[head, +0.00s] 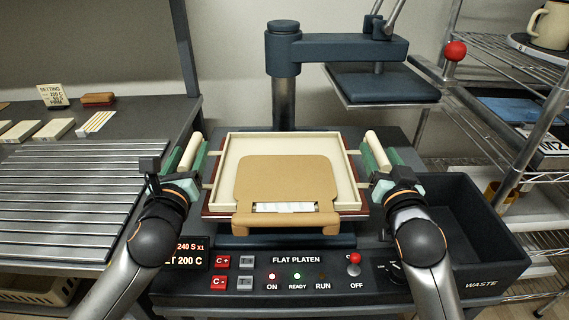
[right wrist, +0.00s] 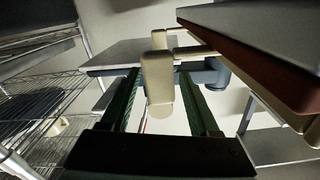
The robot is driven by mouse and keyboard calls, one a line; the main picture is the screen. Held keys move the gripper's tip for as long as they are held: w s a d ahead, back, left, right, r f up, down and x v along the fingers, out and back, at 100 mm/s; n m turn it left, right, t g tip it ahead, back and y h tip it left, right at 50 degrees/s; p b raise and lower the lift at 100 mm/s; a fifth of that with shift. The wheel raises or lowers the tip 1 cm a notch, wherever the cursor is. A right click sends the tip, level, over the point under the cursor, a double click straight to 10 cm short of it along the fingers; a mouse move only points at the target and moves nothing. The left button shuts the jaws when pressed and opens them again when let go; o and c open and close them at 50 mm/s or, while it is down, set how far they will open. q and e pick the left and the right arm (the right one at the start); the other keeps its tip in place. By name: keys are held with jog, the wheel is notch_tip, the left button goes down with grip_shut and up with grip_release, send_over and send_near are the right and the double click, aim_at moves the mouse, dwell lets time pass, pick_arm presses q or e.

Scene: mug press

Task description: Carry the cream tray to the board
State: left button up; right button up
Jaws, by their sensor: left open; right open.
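The cream tray (head: 228,160) sits over the flat platen of the press, with a dark red layer showing under its rim. A tan flat piece (head: 285,180) lies inside it. A cream bar handle stands out on each side, the left handle (head: 190,150) and the right handle (head: 378,150). My left gripper (head: 185,157) is open, its green fingers on either side of the left handle. My right gripper (head: 381,158) is open around the right handle; the right wrist view shows that handle (right wrist: 158,82) between the fingers, with gaps. Which surface is the board, I cannot tell.
A ribbed grey surface (head: 70,195) lies left, with pale blocks (head: 54,130) behind it. The raised press head (head: 375,88) hangs at the back right. A dark waste bin (head: 470,230) and wire shelves (head: 500,72) stand right. The control panel (head: 300,280) is in front.

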pick_arm(q)
jog(key=shift+w, duration=0.95)
pick_arm(e)
jog(key=shift+w, duration=0.95)
pick_arm(q)
jog(key=shift+c, duration=0.4)
pick_arm(e)
jog(key=shift+c, duration=0.4)
pick_arm(q)
grip_shut()
pick_arm(e)
grip_shut()
jog(key=shift+r, duration=0.1)
